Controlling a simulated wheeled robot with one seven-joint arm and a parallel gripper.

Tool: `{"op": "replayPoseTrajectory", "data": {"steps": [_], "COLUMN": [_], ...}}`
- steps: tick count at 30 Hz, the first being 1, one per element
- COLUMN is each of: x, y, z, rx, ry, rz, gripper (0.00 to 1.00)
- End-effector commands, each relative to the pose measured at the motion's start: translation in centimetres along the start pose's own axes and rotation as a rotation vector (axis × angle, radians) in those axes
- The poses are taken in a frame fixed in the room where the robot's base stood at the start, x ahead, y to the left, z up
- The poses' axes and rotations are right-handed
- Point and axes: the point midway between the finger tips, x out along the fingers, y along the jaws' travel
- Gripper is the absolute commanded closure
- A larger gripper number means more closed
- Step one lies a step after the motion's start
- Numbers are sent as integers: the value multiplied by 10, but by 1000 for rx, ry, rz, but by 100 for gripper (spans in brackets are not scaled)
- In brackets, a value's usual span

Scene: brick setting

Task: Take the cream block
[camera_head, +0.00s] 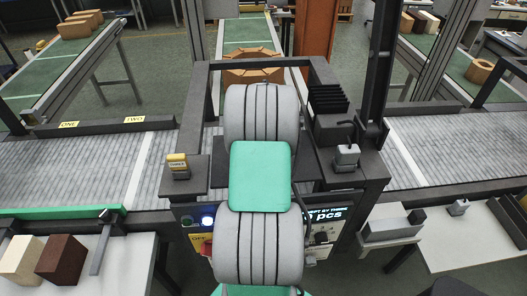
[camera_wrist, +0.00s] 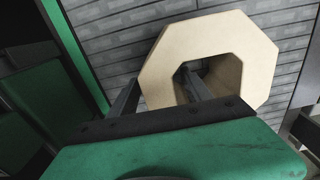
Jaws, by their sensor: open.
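In the wrist view, a cream block (camera_wrist: 240,30), octagonal with an open hole through it, lies on a grey slatted surface. My gripper (camera_wrist: 160,80) is open at its left side. One finger is outside the block's left wall and the other reaches into the hole, with the wall between them. I cannot tell whether either finger touches it. In the head view my arm hides the gripper and that block. Another cream block (camera_head: 18,257) sits on the white table at the lower left, beside a dark brown block (camera_head: 61,260).
A grey conveyor (camera_head: 90,165) runs across, under a dark machine frame (camera_head: 262,63). A small yellow-topped box (camera_head: 177,163) and a switch box (camera_head: 346,156) stand on the frame's sides. A white table (camera_head: 460,240) stands at right. A green rail (camera_wrist: 75,50) runs left of the octagonal block.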

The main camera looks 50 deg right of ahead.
Motion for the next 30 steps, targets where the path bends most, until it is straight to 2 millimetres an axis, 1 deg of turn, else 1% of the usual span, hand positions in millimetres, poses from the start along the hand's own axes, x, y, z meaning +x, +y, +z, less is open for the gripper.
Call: {"op": "replayPoseTrajectory", "data": {"steps": [5, 26, 30], "x": [0, 0, 0], "y": [0, 0, 0], "z": [0, 0, 0], "rx": [-1, -2, -2], "ry": [0, 0, 0], "rz": [-2, -1, -1], "gripper": [43, 100, 100]}}
